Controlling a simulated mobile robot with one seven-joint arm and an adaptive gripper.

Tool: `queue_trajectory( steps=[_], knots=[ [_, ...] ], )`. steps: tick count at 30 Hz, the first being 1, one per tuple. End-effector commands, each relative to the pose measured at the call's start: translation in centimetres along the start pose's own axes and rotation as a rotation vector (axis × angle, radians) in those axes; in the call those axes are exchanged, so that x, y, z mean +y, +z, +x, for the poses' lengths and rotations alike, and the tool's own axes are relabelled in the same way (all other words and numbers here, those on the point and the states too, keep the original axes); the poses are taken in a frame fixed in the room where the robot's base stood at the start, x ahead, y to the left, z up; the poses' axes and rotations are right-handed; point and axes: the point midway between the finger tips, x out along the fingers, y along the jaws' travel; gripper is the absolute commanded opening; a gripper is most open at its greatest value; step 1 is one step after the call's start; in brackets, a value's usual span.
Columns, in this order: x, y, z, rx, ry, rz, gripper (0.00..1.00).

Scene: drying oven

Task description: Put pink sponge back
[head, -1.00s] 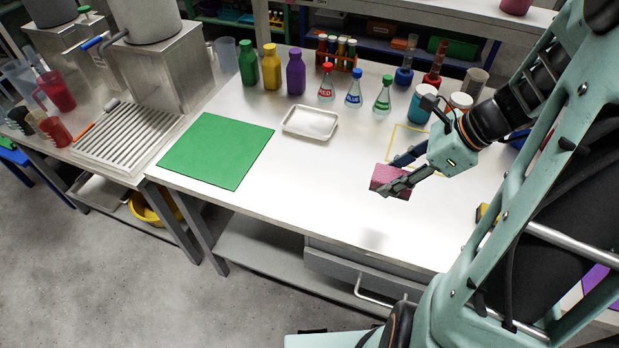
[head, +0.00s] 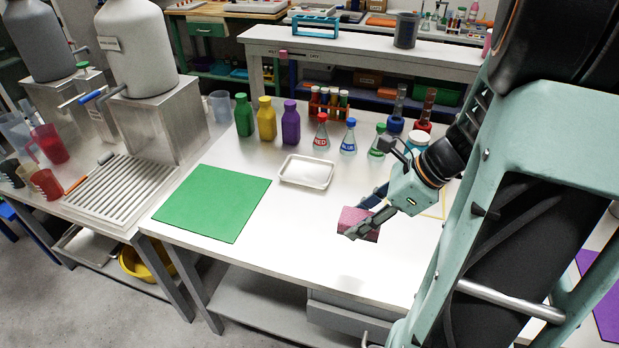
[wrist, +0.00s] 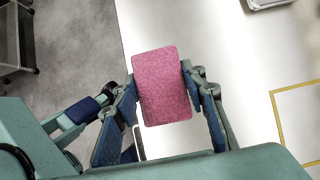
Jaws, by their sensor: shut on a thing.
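The pink sponge (head: 356,223) is held between the two fingers of my gripper (head: 367,216), above the white bench. In the wrist view the sponge (wrist: 163,86) stands lengthwise between the fingertips (wrist: 161,84), with a finger against each long side. My gripper is shut on it. The sponge appears clear of the bench top, with a faint shadow below it in the head view. A yellow outlined square (wrist: 300,118) is marked on the bench to the right in the wrist view. In the head view its outline (head: 437,206) is partly hidden behind my gripper and arm.
A white tray (head: 306,183) and a green mat (head: 212,226) lie left of my gripper. Green, yellow and purple bottles (head: 291,128), several flasks (head: 348,145) and a tube rack (head: 328,108) stand along the back. The bench between the mat and my gripper is clear.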

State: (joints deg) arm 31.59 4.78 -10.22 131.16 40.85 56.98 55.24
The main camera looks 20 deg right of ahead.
Motion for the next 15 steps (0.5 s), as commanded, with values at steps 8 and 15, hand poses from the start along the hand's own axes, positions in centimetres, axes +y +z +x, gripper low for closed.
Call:
queue_trajectory(
  steps=[8, 15],
  knots=[
    [-5.3, 1.5, 4.7, 0.000, 0.004, -0.001, 0.19],
    [-7.8, 0.8, 8.9, -0.001, 0.003, 0.001, 0.19]
  ],
)
